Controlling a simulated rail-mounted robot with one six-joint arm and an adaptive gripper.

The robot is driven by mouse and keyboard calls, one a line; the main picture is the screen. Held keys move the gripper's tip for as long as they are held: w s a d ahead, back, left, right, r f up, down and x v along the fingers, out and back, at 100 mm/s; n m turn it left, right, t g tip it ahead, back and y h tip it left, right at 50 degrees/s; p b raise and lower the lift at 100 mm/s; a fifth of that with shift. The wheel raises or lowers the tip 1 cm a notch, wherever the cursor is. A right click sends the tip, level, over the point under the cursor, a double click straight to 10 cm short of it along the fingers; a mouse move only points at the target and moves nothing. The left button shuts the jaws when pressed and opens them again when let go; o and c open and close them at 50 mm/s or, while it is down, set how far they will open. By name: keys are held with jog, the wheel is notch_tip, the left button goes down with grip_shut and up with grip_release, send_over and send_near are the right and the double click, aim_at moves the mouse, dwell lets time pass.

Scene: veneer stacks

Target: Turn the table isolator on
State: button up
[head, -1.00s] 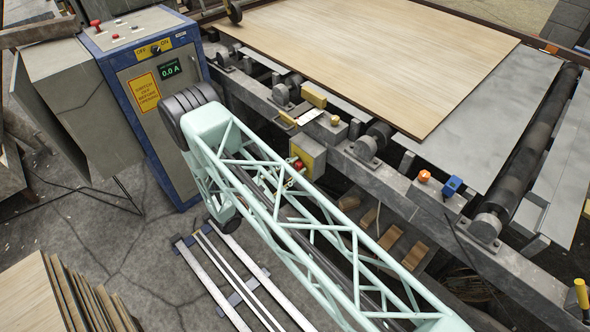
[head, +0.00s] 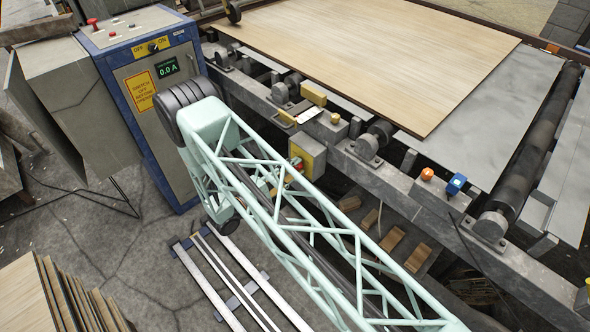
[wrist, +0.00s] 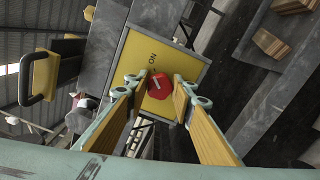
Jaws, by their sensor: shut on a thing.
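The table isolator is a yellow-faced grey box (head: 314,156) on the near side of the machine frame, partly behind my arm in the head view. In the wrist view its yellow face (wrist: 187,72) fills the middle, with the word ON above a red rotary knob (wrist: 159,84). The knob has a pale mark running diagonally. My gripper (wrist: 158,89) is shut on the red knob, one finger on each side. In the head view a bit of red shows at the box, and the fingers are mostly hidden by my arm's lattice.
A blue-edged control cabinet (head: 140,80) with an OFF/ON switch and a 0.0 A display stands at left. A veneer sheet (head: 370,55) lies on the roller table. An orange button (head: 427,174) and a blue switch (head: 456,184) sit on the frame.

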jog(key=shift+o, duration=0.2)
jog(key=shift+m, duration=0.4)
jog(key=o, duration=0.8)
jog(key=shift+o, duration=0.2)
jog(key=shift+s+a, duration=0.1)
jog(key=v, duration=1.1)
jog(key=shift+s+a, duration=0.25)
jog(key=shift+r, duration=0.1)
